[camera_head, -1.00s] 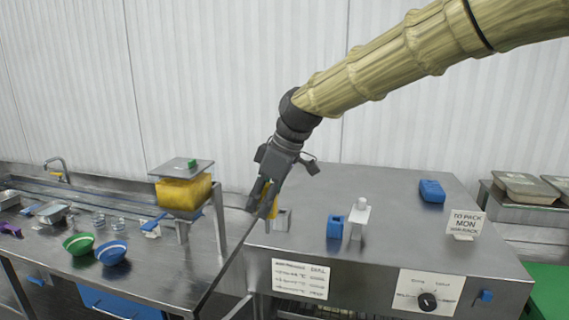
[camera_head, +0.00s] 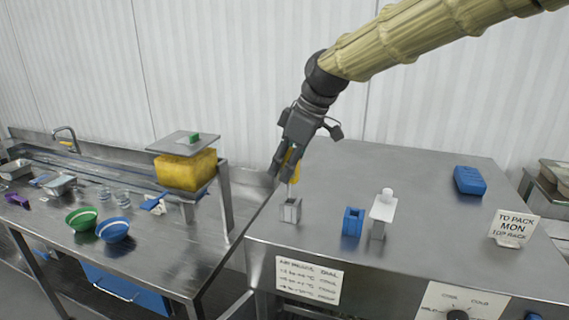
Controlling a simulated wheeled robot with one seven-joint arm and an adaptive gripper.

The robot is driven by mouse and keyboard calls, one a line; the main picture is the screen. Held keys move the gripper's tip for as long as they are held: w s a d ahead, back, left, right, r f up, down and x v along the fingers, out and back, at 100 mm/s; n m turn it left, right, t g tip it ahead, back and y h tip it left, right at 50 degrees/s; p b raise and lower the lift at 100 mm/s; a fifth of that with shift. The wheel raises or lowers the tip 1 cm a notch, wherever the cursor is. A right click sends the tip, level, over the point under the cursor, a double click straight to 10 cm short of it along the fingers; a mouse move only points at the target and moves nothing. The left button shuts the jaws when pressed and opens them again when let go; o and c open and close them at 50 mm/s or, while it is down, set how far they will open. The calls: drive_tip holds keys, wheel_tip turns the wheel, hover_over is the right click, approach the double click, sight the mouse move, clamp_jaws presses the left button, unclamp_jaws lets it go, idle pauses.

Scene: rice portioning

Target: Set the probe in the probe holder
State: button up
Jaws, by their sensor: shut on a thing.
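My gripper (camera_head: 284,172) is shut on the yellow probe (camera_head: 294,170), which is mostly hidden by the fingers. The probe points down, and its thin lower part seems to end at or just above a small grey metal holder (camera_head: 290,211). This holder stands on the steel top near its left edge. I cannot tell whether the tip is inside it. A blue open-topped holder (camera_head: 352,222) stands to its right, beside a white-topped stand (camera_head: 382,212).
A blue box (camera_head: 469,180) and a "TO PACK MON" sign (camera_head: 513,228) sit at the right of the steel top. On the left table stand a yellow hopper (camera_head: 186,170), a green bowl (camera_head: 81,219) and a blue bowl (camera_head: 113,230). The back middle of the top is clear.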

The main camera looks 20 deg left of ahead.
sight(286, 200)
drive_tip(key=shift+w+f, duration=0.4)
drive_tip(key=shift+f, duration=0.45)
drive_tip(key=shift+f+b, duration=0.3)
drive_tip(key=shift+b, duration=0.2)
clamp_jaws()
drive_tip(key=shift+s+f+b, duration=0.3)
drive_tip(key=shift+s, duration=0.2)
drive_tip(key=shift+w+f, duration=0.4)
drive_tip(key=shift+f, duration=0.45)
drive_tip(key=shift+s+r, duration=0.1)
drive_tip(key=shift+s, duration=0.15)
drive_tip(key=shift+w, duration=0.15)
drive_tip(key=shift+d, duration=0.15)
drive_tip(key=shift+f+p, duration=0.6)
drive_tip(key=shift+f, duration=0.2)
